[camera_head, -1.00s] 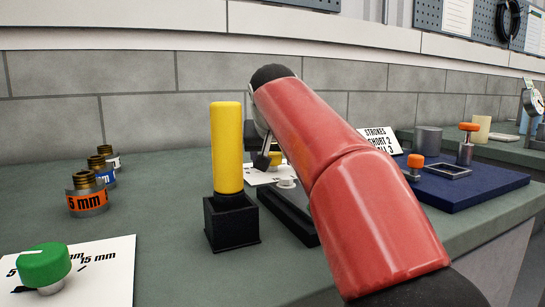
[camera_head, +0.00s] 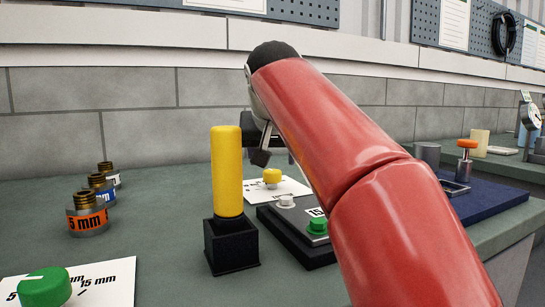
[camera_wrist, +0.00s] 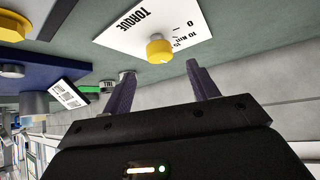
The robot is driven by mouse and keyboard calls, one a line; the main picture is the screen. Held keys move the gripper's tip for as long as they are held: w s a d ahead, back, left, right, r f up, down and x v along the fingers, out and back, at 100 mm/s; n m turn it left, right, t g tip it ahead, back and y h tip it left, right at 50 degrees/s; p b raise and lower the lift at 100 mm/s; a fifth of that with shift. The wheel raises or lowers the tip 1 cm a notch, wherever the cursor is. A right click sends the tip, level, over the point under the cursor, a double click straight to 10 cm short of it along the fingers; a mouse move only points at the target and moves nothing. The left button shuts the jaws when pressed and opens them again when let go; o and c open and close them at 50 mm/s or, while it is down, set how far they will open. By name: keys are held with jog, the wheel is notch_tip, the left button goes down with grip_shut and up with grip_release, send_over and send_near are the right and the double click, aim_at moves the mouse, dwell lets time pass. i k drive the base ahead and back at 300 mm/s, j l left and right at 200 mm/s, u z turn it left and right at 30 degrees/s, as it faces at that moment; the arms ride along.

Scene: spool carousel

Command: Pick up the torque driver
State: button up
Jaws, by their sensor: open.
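The torque driver appears to be the upright yellow handle (camera_head: 228,171) standing in a black square holder (camera_head: 231,245) on the green bench. Its lower part is hidden in the holder. My gripper (camera_head: 263,148) is partly hidden behind my red arm, to the right of the handle's upper part and apparently behind it. In the wrist view my gripper (camera_wrist: 162,82) has its two fingers apart with nothing between them. Beyond the fingers lie a yellow knob (camera_wrist: 159,49) and its white TORQUE card (camera_wrist: 128,36). The yellow handle is not clearly seen there.
Several threaded spools (camera_head: 87,215) stand at left. A green knob (camera_head: 45,287) is on a card at front left. A blue base (camera_head: 490,203) stands at right.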

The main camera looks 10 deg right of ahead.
aim_at(226, 145)
jog(key=k, duration=1)
